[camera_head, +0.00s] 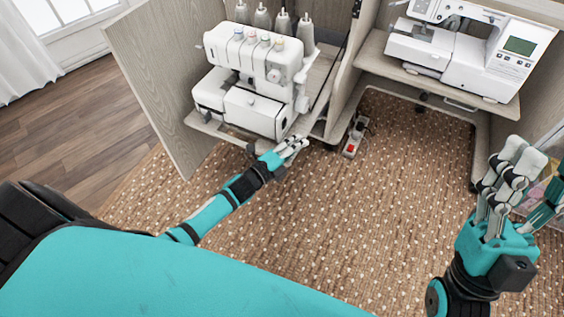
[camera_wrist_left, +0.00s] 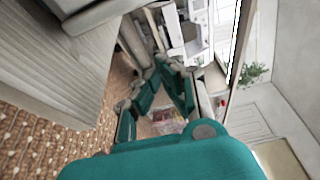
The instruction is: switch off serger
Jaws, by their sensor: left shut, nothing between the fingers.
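The serger (camera_head: 252,75) is a white machine with several thread cones on top. It stands on a low shelf (camera_head: 222,132) of the cabinet at upper centre-left in the head view. My left gripper (camera_head: 297,143) is shut and empty, just in front of and below the serger's right end, by the shelf's front edge. I cannot tell whether it touches anything. The serger's switch cannot be made out. My right gripper (camera_head: 508,180) is raised at the right with its fingers spread, away from the serger.
A white sewing machine (camera_head: 470,48) stands on a higher shelf at upper right. A power strip (camera_head: 355,137) with a red switch lies on the brown carpet (camera_head: 310,210) beside the serger's shelf. An open cabinet door (camera_head: 155,80) stands at left. Carpet in front is clear.

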